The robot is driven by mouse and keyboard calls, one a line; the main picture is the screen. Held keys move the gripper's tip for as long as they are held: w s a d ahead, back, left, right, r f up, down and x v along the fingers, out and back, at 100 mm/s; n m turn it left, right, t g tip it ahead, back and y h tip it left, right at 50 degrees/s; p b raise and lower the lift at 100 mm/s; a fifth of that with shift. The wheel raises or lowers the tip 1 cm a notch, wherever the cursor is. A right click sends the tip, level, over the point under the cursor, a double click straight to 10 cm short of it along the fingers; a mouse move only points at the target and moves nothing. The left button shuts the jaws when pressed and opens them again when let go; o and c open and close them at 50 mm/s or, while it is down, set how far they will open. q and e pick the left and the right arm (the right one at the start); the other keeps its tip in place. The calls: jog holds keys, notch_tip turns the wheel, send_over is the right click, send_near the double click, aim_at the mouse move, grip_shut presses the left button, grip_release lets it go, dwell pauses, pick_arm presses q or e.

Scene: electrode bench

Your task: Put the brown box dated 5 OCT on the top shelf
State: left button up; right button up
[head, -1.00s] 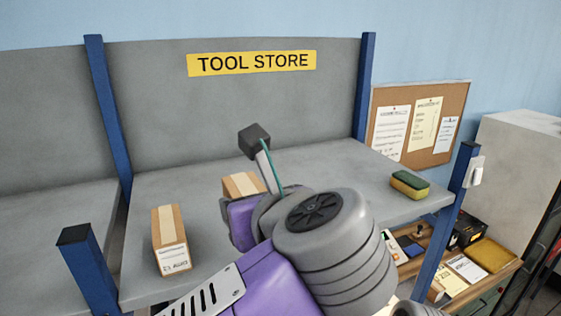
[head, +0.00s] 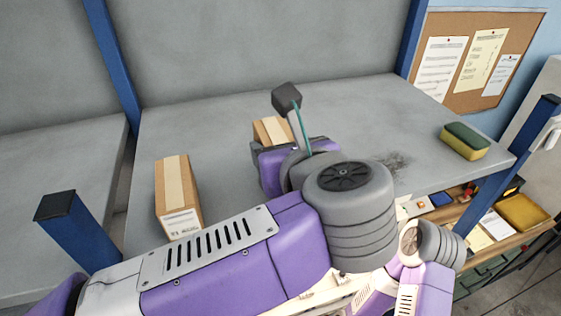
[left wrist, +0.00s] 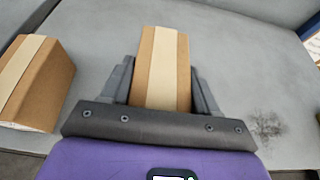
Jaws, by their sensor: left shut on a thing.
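A brown box with a pale tape strip (head: 272,131) is between the fingers of my left gripper (left wrist: 163,85), over the top shelf (head: 330,110). The left wrist view shows the same box (left wrist: 172,60) with a grey finger on each side. The jaws are shut on it. I cannot tell whether it touches the shelf. Its label and date are hidden. A second brown box (head: 172,185) stands on the shelf to the left, with a white label too small to read surely now; it also shows in the left wrist view (left wrist: 45,85). My right gripper is not in view.
A green and yellow sponge (head: 465,141) lies near the shelf's right end. A dark smudge (head: 395,165) marks the shelf. Blue posts (head: 78,230) stand at the corners. A lower bench (head: 490,225) at right holds papers and small items. The shelf's back middle is clear.

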pick_arm(q)
notch_tip(320, 180, down, 3)
jog(key=shift+f, duration=0.15)
jog(key=shift+f, duration=0.2)
jog(key=o, duration=1.3)
jog(key=shift+r, duration=0.25)
jog(key=b+v, duration=0.1)
jog(key=v, duration=1.1)
jog(key=shift+b, duration=0.3)
